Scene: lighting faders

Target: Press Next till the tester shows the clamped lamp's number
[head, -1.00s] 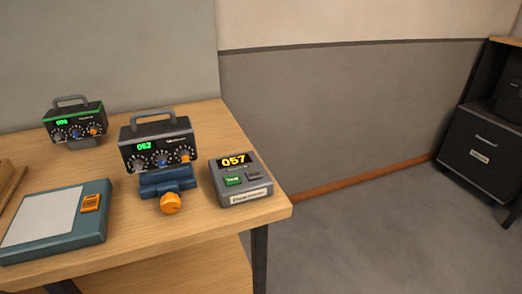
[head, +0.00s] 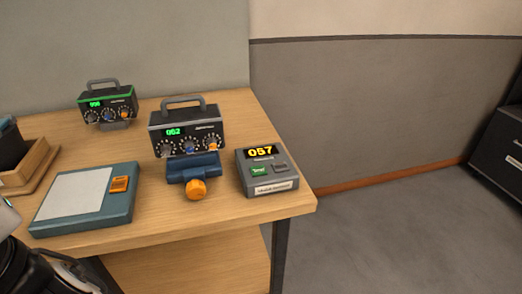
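The tester (head: 266,171) is a grey box near the right end of the wooden table. Its display reads 057 in yellow. It has a green button (head: 259,171) at left and a dark button (head: 280,168) at right; their lettering is too small to read surely. The clamped lamp unit (head: 187,129) is a dark box with a handle and three knobs, sitting in a blue clamp (head: 193,167) with an orange knob. Its green display reads 062. A part of my arm shows at the lower left edge; my gripper's fingers are not in view.
A second unit with a green top (head: 108,104) stands at the back left. A blue-grey pad with an orange switch (head: 118,190) lies at the front left, near a wooden tray (head: 38,173). Bare tabletop lies in front of the clamp.

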